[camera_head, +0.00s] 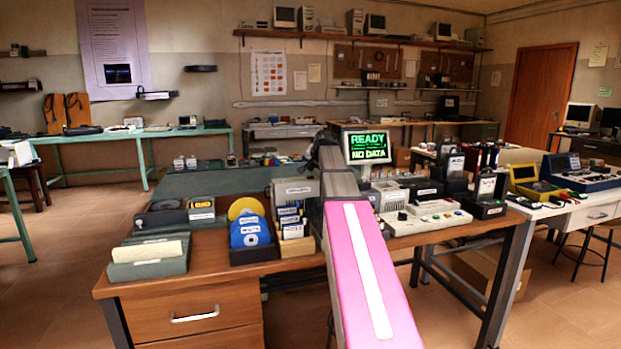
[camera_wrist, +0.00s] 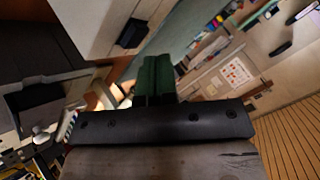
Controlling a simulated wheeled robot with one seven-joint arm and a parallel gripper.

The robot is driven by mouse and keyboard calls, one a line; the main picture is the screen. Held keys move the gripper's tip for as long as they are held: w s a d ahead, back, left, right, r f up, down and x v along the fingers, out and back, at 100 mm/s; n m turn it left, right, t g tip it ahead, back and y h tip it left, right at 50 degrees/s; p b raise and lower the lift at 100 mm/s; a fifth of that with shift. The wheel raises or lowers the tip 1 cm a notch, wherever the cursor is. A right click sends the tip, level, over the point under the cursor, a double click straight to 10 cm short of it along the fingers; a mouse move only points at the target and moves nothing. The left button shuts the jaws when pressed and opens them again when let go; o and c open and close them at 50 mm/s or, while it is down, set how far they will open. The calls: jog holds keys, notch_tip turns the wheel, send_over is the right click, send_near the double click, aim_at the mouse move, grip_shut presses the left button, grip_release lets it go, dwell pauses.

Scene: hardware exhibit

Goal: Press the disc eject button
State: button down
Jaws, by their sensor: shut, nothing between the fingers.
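My gripper's dark green fingers (camera_wrist: 155,78) are together in the middle of the wrist view, with nothing held between them. Ahead of them, up and to the left, is a pale case (camera_wrist: 98,22) with a small black block (camera_wrist: 131,33) on it; I cannot tell whether that block is the eject button. In the head view my arm hides the gripper. A beige control unit (camera_head: 428,218) with a black knob and coloured buttons stands on the wooden desk, right of my arm. A small monitor (camera_head: 366,147) behind reads "READY NO DATA". No eject button can be clearly identified.
Left of my arm, a black rack (camera_head: 254,256) holds yellow and blue discs, beside a card box (camera_head: 148,259). Labelled dark devices (camera_head: 485,210) stand at the desk's right end.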

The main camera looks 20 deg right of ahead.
jog(key=shift+r, duration=0.1)
jog(key=shift+r, duration=2.4)
jog(key=shift+s, duration=0.1)
